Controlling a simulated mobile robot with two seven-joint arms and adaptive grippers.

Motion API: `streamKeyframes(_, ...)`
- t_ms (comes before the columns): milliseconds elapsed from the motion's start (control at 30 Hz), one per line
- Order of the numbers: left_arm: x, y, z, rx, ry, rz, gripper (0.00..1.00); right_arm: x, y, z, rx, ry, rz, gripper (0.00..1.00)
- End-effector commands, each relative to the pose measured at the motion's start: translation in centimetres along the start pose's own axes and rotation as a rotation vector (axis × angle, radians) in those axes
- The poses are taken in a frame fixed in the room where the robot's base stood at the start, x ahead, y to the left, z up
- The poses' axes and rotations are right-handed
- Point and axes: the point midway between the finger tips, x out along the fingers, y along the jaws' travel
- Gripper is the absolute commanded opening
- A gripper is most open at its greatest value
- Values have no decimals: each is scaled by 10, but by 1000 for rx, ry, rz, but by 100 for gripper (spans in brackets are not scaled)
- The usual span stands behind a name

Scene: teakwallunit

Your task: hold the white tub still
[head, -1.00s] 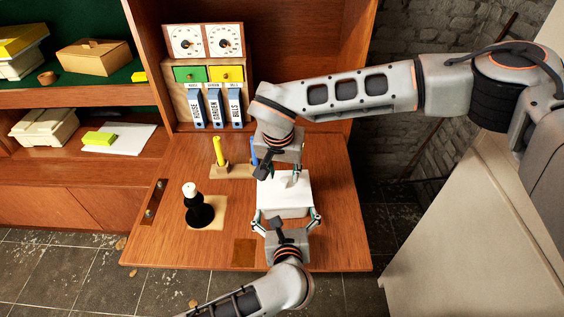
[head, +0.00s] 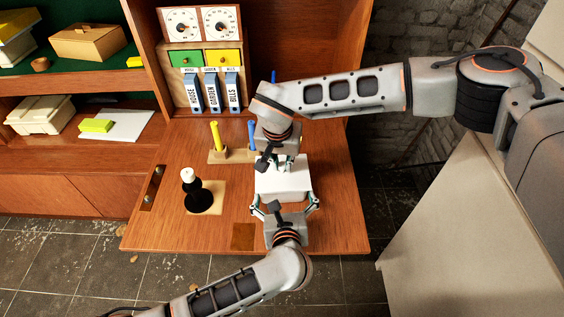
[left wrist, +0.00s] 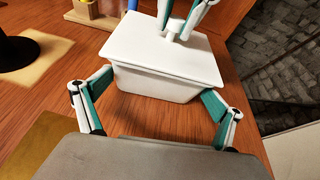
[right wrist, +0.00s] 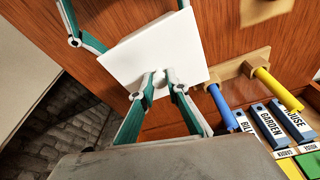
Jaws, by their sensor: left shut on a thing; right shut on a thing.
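The white tub (head: 284,197) stands on the wooden fold-down board with a flat white lid (head: 270,176) on it. In the left wrist view the lid (left wrist: 140,48) sits level on the tub (left wrist: 157,83). My left gripper (head: 284,205) is shut on the tub, one finger at each side. My right gripper (head: 284,164) comes from above and is shut on the small knob in the middle of the lid. In the right wrist view its fingertips (right wrist: 160,84) meet at the knob, which they mostly hide.
Left of the tub a black stand with a white top (head: 188,190) is on a pale mat. Behind are a yellow peg (head: 215,136) and a blue peg (head: 252,134) in a wooden holder, then binders (head: 213,92). The board's front left is clear.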

Motion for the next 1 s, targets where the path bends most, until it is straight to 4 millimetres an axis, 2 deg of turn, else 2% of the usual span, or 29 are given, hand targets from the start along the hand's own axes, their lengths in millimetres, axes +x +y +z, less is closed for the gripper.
streamKeyframes(667,0,1,-1,-1,2,1,56,-1,0,0,0,0,0,0)
streamKeyframes(1000,0,1,-1,0,2,2,56,-10,0,-3,0,0,0,0)
